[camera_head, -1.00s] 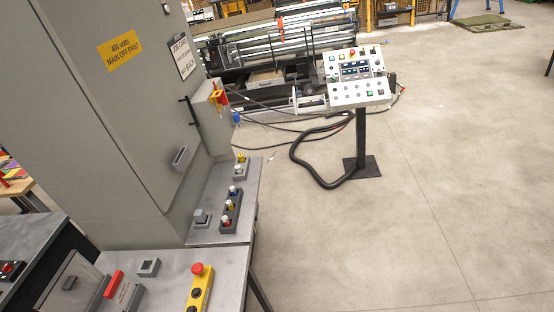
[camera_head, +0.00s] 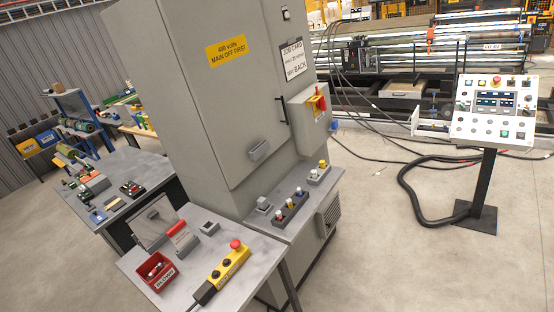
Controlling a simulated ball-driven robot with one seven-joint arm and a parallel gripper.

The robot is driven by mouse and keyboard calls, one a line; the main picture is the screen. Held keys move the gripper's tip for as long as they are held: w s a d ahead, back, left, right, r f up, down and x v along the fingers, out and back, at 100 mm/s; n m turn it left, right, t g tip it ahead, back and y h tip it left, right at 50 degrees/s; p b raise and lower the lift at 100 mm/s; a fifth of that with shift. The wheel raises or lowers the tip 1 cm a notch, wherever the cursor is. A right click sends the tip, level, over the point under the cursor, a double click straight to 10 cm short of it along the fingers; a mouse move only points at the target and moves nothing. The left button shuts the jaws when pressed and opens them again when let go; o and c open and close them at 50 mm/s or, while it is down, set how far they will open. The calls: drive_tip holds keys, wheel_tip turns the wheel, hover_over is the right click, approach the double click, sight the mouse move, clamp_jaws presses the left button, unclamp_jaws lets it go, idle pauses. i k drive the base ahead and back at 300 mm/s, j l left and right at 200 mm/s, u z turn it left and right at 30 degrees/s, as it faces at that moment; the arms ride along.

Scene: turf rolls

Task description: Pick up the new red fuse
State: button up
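A dark rack (camera_head: 290,210) on the grey ledge in front of the cabinet holds small upright fuse-like pieces with white bodies and coloured parts. The nearest piece (camera_head: 278,215) appears red-marked, with a yellow one (camera_head: 289,203) and a blue one (camera_head: 299,191) behind it. They are too small to tell which is the new red fuse. A red bin (camera_head: 168,281) on the near bench, its label hard to read, holds a few small pale pieces. My gripper is not in view.
The cabinet (camera_head: 215,120) has a shut door and a red-and-yellow switch (camera_head: 317,102). A yellow button box (camera_head: 228,270) lies on the near bench (camera_head: 255,250). A console (camera_head: 495,110) stands on the right, with a black hose on the floor.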

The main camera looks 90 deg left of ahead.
sight(278, 213)
drive_tip(key=i+u, duration=0.25)
drive_tip(key=u, duration=0.15)
drive_tip(key=i+u, duration=0.4)
drive_tip(key=i+l+u, duration=0.1)
drive_tip(key=u, duration=0.3)
drive_tip(key=i+u, duration=0.25)
drive_tip(key=u, duration=0.15)
drive_tip(key=i+u, duration=0.4)
drive_tip(key=i+l+u, duration=0.1)
drive_tip(key=u, duration=0.3)
drive_tip(key=i+l+u, duration=0.2)
drive_tip(key=l+u, duration=0.2)
drive_tip(key=i+l+u, duration=0.2)
drive_tip(key=u, duration=0.2)
drive_tip(key=i+l+u, duration=0.7)
drive_tip(key=i+l, duration=0.15)
